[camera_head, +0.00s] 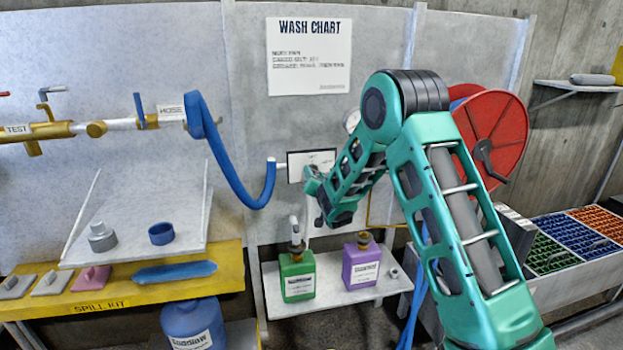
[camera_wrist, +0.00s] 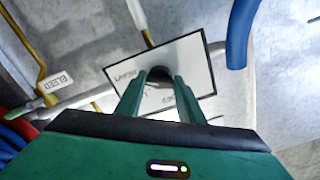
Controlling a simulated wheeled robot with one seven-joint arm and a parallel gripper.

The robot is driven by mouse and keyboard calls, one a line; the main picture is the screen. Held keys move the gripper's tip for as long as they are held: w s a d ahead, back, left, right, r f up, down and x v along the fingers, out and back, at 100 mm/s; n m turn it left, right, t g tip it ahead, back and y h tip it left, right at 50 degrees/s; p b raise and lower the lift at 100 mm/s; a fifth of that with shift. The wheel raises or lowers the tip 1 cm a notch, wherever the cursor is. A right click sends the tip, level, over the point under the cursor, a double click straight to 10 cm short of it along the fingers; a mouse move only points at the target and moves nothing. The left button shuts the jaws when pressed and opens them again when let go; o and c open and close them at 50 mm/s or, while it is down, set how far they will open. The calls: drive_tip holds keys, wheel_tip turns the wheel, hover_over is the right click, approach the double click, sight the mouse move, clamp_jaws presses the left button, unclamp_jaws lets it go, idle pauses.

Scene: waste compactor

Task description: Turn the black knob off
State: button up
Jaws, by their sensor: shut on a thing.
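The black knob (camera_wrist: 160,74) sits on a white, black-edged plate (camera_wrist: 197,72) on the wall, between my fingertips in the wrist view. My gripper (camera_wrist: 160,88) is shut on the knob, one green finger on each side. In the head view the plate (camera_head: 297,160) shows just left of my gripper (camera_head: 312,180), and the knob is hidden behind it. Lettering on the plate is partly covered, so I cannot tell the knob's setting.
A blue hose (camera_head: 245,195) hangs left of the plate. Below, a green jug (camera_head: 297,282) and a purple jug (camera_head: 361,270) stand on a shelf (camera_head: 335,296). A red reel (camera_head: 497,125) is behind my arm. A yellow pipe labelled BLEED (camera_wrist: 42,78) runs nearby.

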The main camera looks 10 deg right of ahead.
drive_tip(key=shift+a, duration=0.1)
drive_tip(key=n, duration=2.3)
drive_tip(key=shift+f+n, duration=0.15)
drive_tip(key=shift+n, duration=0.25)
drive_tip(key=shift+s+f, duration=0.1)
idle(0.4)
drive_tip(key=o, duration=1)
drive_tip(key=shift+a, duration=0.1)
drive_tip(key=shift+o, duration=0.3)
drive_tip(key=shift+d, duration=0.2)
